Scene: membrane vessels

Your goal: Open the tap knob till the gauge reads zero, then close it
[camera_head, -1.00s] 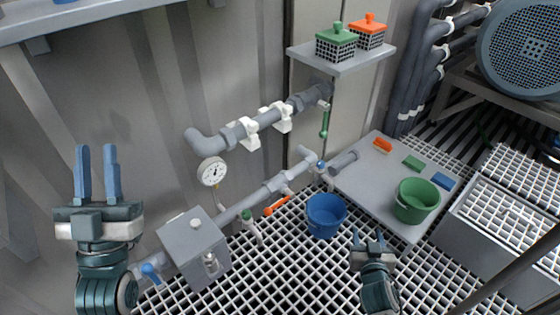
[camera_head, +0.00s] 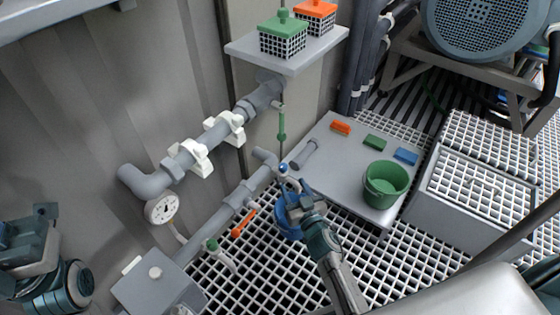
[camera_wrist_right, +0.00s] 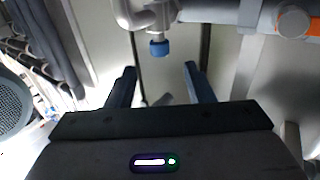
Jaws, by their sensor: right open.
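A small tap with a blue knob (camera_head: 283,167) sits on the lower grey pipe. In the right wrist view, the blue knob (camera_wrist_right: 159,48) hangs under a white fitting, ahead of my right fingers. My right gripper (camera_head: 291,192) is open, with its two fingers (camera_wrist_right: 160,84) apart and nothing between them; it is in front of the tap, over the blue bucket. The round white gauge (camera_head: 162,208) hangs below the upper pipe's bend; its needle is too small to read. My left gripper (camera_head: 28,240) is at the left edge, partly cut off.
A blue bucket (camera_head: 286,222) stands on the white grating, partly hidden by my right gripper. A green bucket (camera_head: 386,184) and brushes stand on the grey plate (camera_head: 335,180). An orange-handled valve (camera_head: 243,223), a green-topped valve (camera_head: 213,245) and a grey box (camera_head: 150,291) line the lower pipe.

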